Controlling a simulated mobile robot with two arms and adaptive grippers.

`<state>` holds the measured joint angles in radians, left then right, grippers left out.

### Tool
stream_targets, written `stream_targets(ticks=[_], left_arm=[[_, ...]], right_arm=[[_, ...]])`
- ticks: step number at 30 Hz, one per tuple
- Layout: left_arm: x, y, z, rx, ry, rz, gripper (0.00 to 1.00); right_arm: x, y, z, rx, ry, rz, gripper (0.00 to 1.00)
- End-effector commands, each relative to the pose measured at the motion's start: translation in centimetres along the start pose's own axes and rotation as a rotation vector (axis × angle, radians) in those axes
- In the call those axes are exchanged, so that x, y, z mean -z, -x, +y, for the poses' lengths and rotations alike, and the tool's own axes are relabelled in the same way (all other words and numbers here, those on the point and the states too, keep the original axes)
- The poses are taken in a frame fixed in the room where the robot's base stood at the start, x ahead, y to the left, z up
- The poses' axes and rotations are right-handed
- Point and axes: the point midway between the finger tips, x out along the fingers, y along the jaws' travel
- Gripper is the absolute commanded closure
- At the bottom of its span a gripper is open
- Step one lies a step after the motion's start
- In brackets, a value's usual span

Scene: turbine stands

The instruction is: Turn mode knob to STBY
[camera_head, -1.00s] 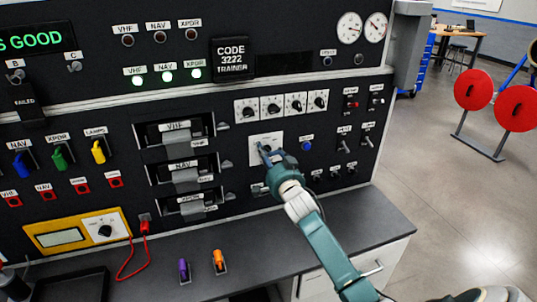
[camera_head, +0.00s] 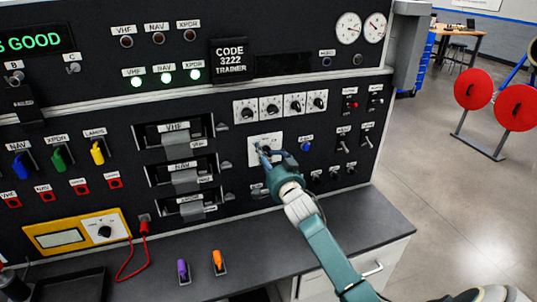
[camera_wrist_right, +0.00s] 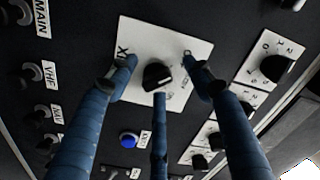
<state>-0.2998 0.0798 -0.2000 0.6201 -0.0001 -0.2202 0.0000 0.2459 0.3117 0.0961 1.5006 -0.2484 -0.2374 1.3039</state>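The mode knob (camera_wrist_right: 157,75) is black and sits on a white square plate (camera_wrist_right: 185,50) in the right wrist view. In the head view its plate (camera_head: 253,152) is partly hidden behind my right gripper (camera_head: 273,157). In the wrist view my right gripper (camera_wrist_right: 160,78) has its blue fingers spread around the knob. Two fingertips are at the plate's left and right sides, and the third is just below the knob. Gaps show between the side fingers and the knob. The plate's lettering is too small or covered to read. My left gripper is not in view.
A row of several small dial knobs (camera_head: 280,104) is just above the plate. A blue button (camera_head: 306,146) is to its right, with toggle switches (camera_head: 343,136) beyond. The VHF, NAV and XPDR drawer modules (camera_head: 185,175) are to the left. A grey counter (camera_head: 330,230) is below.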

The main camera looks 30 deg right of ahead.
Motion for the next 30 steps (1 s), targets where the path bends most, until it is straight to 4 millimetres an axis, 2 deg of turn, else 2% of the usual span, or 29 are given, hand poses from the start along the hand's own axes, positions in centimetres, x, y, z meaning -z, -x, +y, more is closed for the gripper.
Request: stream_targets(ticks=[15,30], left_arm=[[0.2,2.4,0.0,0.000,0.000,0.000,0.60],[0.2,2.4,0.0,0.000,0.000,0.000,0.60]], right_arm=[[0.1,4.1,0.0,-0.002,-0.001,0.000,0.50],[0.0,4.4,0.1,-0.002,0.000,0.000,0.50]])
